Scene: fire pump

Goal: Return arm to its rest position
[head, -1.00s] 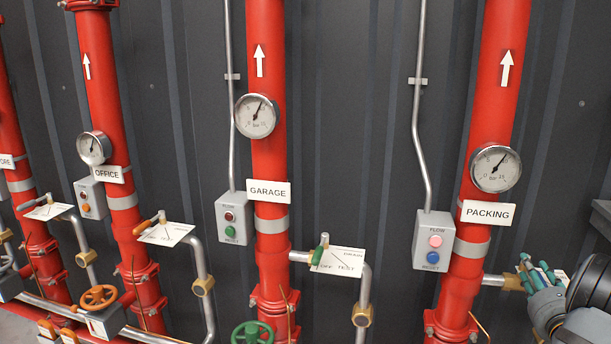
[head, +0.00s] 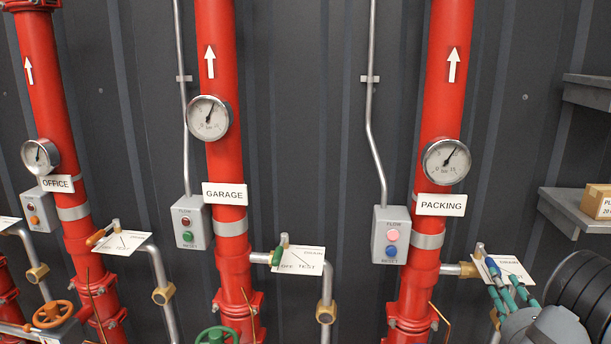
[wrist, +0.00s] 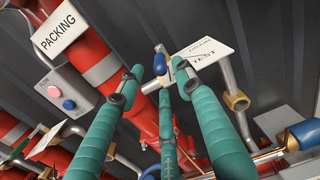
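My gripper (head: 508,288) has teal ribbed fingers and is at the lower right of the head view, in front of the PACKING drain valve's card (head: 508,268). In the wrist view, my gripper (wrist: 160,78) has its fingers spread with a gap between the tips, and nothing is held. The valve's blue handle (wrist: 160,62) stands beyond the fingertips, seen through that gap; it also shows in the head view (head: 492,266). It appears apart from the fingers. My arm's dark and grey links fill the lower right corner of the head view.
The red PACKING pipe (head: 445,90) stands left of my gripper, with a grey switch box (head: 391,235) beside it. Grey shelves (head: 575,210) with a cardboard box (head: 597,202) are at the right. The GARAGE pipe (head: 217,80) and OFFICE pipe (head: 50,95) are farther left.

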